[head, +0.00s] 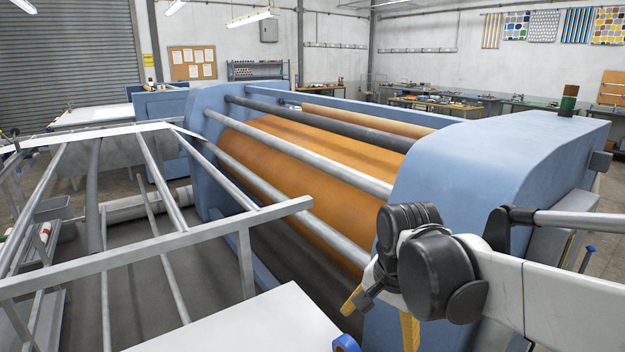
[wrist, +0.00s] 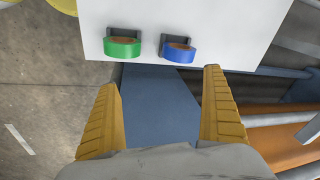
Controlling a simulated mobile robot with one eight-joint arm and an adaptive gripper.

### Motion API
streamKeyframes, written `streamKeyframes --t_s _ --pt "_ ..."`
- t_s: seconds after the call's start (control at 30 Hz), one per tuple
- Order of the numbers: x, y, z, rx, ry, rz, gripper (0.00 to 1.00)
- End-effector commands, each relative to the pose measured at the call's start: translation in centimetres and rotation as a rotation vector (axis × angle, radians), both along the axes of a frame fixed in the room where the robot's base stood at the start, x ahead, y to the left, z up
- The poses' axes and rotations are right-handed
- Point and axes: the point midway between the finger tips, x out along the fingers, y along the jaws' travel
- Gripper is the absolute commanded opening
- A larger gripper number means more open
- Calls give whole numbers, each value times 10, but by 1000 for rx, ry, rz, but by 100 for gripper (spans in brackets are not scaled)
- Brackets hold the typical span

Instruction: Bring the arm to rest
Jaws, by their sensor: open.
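My gripper (head: 380,312) shows in the head view at the right end of the calender press, low in front of the rollers and partly hidden by my wrist. In the wrist view its two yellow fingers (wrist: 160,82) are spread wide apart with nothing held between them. A blue surface lies beyond the gap. My white arm (head: 540,290) with dark joints reaches in from the right edge of the head view.
A white table (head: 240,325) stands close by; its edge carries a green tape roll (wrist: 122,47) and a blue tape roll (wrist: 178,48). The blue press (head: 500,150) holds an orange roller (head: 300,165). A metal rail frame (head: 160,250) stands left.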

Motion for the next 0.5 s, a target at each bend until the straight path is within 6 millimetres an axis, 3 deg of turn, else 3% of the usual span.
streamKeyframes --t_s 0.03,0.3,0.5 --pt "-15 -9 -2 -11 -40 54 97" --pt "-77 -44 -12 -136 -264 368 97" --pt "-105 -58 -29 -244 -373 530 97"
